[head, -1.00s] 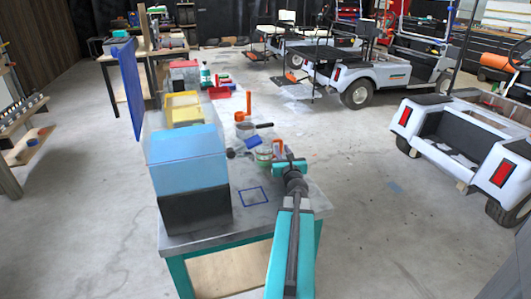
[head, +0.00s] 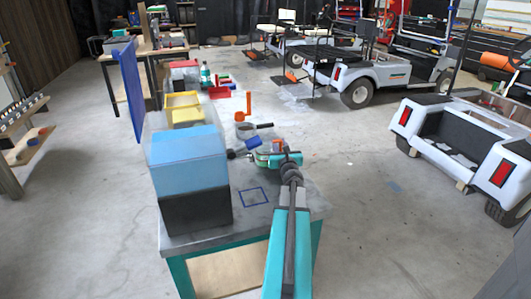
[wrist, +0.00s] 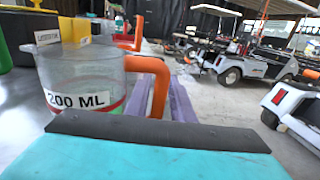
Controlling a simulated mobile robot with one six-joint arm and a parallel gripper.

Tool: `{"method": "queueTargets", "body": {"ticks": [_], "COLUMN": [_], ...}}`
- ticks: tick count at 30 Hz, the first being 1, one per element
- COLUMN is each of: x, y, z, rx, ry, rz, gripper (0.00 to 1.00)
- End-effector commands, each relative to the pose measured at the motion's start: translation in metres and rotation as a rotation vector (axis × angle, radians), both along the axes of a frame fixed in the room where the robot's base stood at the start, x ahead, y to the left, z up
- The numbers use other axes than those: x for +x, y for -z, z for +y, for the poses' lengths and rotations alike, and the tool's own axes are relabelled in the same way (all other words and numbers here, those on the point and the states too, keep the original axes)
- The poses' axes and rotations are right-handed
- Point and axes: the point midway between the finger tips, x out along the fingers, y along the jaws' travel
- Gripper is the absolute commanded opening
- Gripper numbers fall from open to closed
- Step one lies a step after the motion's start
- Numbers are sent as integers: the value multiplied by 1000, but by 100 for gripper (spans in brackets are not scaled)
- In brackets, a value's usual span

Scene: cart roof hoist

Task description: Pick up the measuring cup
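The measuring cup (wrist: 85,82) is clear, labelled 200 ML, with an orange handle (wrist: 158,85) on its right side and a red band low on its wall. It stands upright just beyond my gripper in the wrist view. In the head view the cup (head: 262,157) is at the right part of the table, partly hidden by my gripper (head: 279,160), which is beside it. A teal part of my gripper with a dark edge fills the bottom of the wrist view and hides the cup's base. Its finger opening is not clear.
A blue-fronted bin (head: 188,152) stands left of the cup, with yellow bins (head: 182,105) behind. A dark-handled clear cup (head: 245,130), a blue item (head: 253,142) and an orange-handled item (head: 249,104) are farther back. A blue outlined square (head: 253,196) marks bare tabletop in front.

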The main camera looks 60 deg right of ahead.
Motion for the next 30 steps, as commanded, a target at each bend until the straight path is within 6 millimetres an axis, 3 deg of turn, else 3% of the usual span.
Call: {"method": "queueTargets", "body": {"ticks": [17, 21, 30], "x": [1, 1, 1], "y": [0, 0, 0], "z": [0, 0, 0], "rx": [0, 0, 0], "ry": [0, -1, -1], "rz": [0, 0, -1], "gripper": [22, 0, 0]}}
